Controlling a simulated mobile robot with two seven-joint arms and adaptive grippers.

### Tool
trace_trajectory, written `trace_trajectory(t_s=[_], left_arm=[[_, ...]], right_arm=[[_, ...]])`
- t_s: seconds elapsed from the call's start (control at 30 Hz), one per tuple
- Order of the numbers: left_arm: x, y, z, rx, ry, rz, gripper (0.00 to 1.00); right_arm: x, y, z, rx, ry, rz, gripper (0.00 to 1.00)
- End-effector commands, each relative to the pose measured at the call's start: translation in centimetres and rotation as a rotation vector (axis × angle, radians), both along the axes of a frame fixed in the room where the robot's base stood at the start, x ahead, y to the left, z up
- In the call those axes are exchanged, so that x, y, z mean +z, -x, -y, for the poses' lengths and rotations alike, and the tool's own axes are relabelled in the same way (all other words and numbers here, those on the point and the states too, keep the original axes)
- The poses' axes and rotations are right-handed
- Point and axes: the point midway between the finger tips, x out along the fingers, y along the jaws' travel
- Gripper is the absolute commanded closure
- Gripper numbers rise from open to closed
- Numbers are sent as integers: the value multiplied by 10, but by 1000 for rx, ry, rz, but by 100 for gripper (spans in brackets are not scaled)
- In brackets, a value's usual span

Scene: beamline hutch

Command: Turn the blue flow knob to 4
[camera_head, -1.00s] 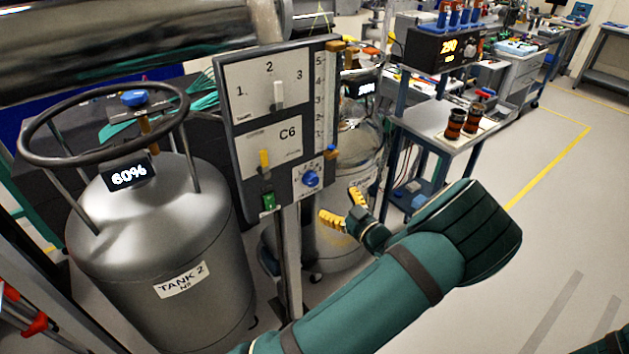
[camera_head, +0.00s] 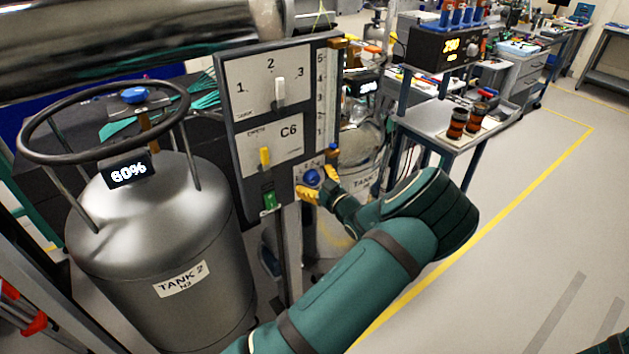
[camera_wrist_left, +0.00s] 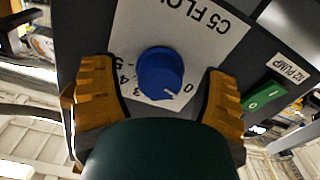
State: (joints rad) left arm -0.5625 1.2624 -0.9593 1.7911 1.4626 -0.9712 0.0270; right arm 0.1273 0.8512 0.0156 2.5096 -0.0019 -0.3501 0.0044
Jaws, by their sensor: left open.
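The blue flow knob (camera_head: 312,177) sits at the lower right of the control panel (camera_head: 240,165), on a white numbered plate. In the left wrist view the blue knob (camera_wrist_left: 158,72) lies between my two yellow fingers, one on each side with gaps visible. The plate reads upside down there, with 0 at the right and 3, 4 and 5 at the left. The knob's white mark points to the lower right, close to the 0 side. My left gripper (camera_head: 320,184) is open around the knob. My right gripper is out of view.
A green switch (camera_head: 269,201) and a yellow lever (camera_head: 265,157) are left of the knob on the panel. A white slider (camera_head: 280,91) is above. Tank 2 (camera_head: 160,245) stands left of the panel. Open floor lies to the right.

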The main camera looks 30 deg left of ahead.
Motion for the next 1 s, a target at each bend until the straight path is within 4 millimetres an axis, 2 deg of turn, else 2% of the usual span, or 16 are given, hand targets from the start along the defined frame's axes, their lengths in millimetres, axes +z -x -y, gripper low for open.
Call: trace_trajectory(t_s=[0.03,0.17,0.2,0.23,0.63,1.0], left_arm=[[0,0,0,0,0,0,32],[0,0,0,0,0,0,78],[0,0,0,0,0,0,92],[0,0,0,0,0,0,94],[0,0,1,-1,-21,-59,94],[1,1,0,0,-129,-321,95]], right_arm=[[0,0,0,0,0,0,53],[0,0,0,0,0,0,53],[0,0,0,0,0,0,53],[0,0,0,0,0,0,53],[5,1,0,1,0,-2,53],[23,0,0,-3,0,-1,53]])
